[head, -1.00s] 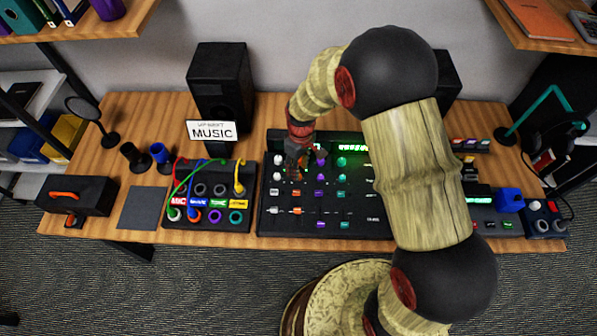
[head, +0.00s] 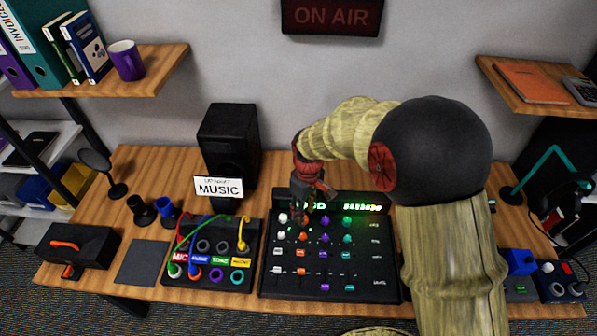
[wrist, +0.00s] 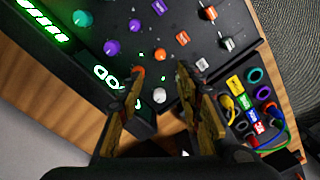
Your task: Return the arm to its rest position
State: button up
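My gripper (head: 303,208) hangs over the upper left of the black mixer (head: 328,287) in the head view. In the wrist view my gripper (wrist: 160,85) has its two fingers apart, with mixer knobs visible between and beyond them. I see nothing held between them. My arm (head: 430,145) reaches up from the lower right, bends at a black joint and points left and down to the mixer. The patch box (head: 212,288) with coloured cables and labels stands left of the mixer; it also shows in the wrist view (wrist: 270,88).
A black speaker (head: 228,150) and a "MUSIC" sign (head: 218,188) stand behind the patch box. Shelves are above left (head: 160,70) and right (head: 520,95). An "ON AIR" sign (head: 332,15) hangs on the wall. A grey pad (head: 142,263) and a black case (head: 75,245) lie at left.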

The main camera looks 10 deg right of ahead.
jog(key=s+d+r+m+t, duration=0.3)
jog(key=s+d+r+m, duration=0.1)
jog(key=s+r, duration=0.7)
jog(key=s+d+r+m+t, duration=0.3)
jog(key=s+d+r, duration=0.3)
jog(key=s+r, duration=0.5)
notch_tip(320, 180, up, 4)
jog(key=shift+f+m, duration=0.25)
jog(key=shift+m, duration=0.35)
dwell(0.8)
